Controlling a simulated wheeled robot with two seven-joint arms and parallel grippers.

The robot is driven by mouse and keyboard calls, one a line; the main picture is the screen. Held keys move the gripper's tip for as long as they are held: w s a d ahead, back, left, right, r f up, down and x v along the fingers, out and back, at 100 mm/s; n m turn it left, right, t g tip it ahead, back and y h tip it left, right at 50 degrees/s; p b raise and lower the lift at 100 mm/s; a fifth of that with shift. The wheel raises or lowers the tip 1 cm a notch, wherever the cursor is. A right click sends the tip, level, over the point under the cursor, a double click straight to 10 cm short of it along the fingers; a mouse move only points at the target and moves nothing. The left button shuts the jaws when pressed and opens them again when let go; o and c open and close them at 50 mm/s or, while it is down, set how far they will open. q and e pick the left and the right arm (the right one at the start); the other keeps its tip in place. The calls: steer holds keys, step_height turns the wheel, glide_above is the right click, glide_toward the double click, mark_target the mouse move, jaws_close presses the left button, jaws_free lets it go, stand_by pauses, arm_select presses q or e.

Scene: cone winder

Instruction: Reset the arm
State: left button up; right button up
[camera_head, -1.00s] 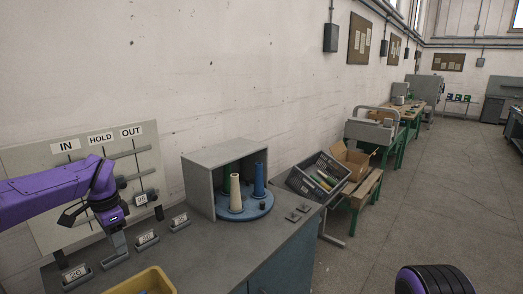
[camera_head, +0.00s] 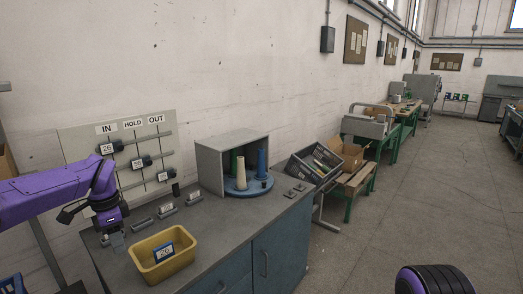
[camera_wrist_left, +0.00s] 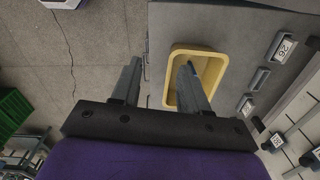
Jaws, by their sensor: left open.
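My left gripper (camera_head: 116,240) is open and empty, above the left end of the bench, beside the yellow bin. In the left wrist view its two fingers (camera_wrist_left: 160,85) stand apart, and one covers part of the yellow bin (camera_wrist_left: 217,68). The purple left arm (camera_head: 50,192) comes in from the left, in front of the board's lower left. In the head view the yellow bin (camera_head: 146,269) holds a blue-edged number card (camera_head: 165,252). My right gripper is not in view.
A board (camera_head: 85,139) marked IN, HOLD and OUT carries number tags on rails. Card holders (camera_head: 167,212) line the bench (camera_head: 232,222). A grey open box (camera_head: 212,168) shelters cones on a blue turntable (camera_head: 250,190). A dark crate (camera_head: 312,172) stands beyond. The floor at right is clear.

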arm_select(q)
steer(key=a+f+m+y, duration=0.4)
steer(key=f+m+y, duration=0.35)
steer(key=m, duration=0.75)
steer(key=s+d+f+m+t+y+b, duration=0.1)
steer(key=s+d+f+m+t+b, duration=0.15)
steer(key=f+m, duration=0.7)
steer(key=s+d+f+m+t+y+b, duration=0.1)
steer(key=s+d+f+m+t, duration=0.15)
steer(key=f+m, duration=0.7)
steer(key=s+d+f+m+h+b, duration=0.2)
steer(key=s+f+m, duration=0.4)
steer(key=s, duration=0.4)
steer(key=s+d+f+m+g+h+b, duration=0.1)
steer(key=s+d+f+m+h+b, duration=0.1)
steer(key=s+f+m, duration=0.4)
steer(key=s+d+f+m+g+h+b, duration=0.1)
steer(key=s+f+m, duration=0.6)
steer(key=s, duration=0.8)
steer(key=shift+s+d+m+h+b, duration=0.2)
steer(key=shift+d+m+h+b, duration=0.45)
steer(key=shift+d+m+b, duration=0.4)
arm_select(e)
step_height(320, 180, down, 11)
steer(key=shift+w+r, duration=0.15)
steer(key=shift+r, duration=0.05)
